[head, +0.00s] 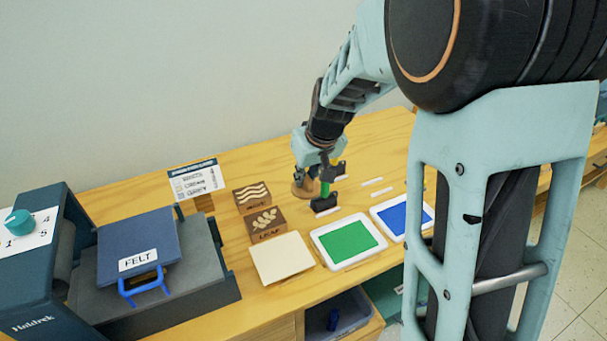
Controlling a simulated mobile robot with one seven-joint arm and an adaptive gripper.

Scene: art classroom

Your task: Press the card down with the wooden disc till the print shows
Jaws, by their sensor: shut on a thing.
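My gripper (326,187) is over the back middle of the table, its dark fingers shut on a slim green upright piece (325,188). A round wooden disc (303,191) shows just left of and behind the fingers, partly hidden by them; I cannot tell whether it is joined to the green piece. A blank cream card (282,258) lies near the front edge, apart from my gripper. No print shows on its top. Behind it are two brown carved blocks, one with waves (252,196) and one with a leaf (266,222).
A green ink pad (319,245) and a blue ink pad (380,211) lie right of the card. A dark press with a FELT flap (139,245) stands left. A small sign (196,181) stands behind the blocks. A grey bin (350,312) sits below the table edge.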

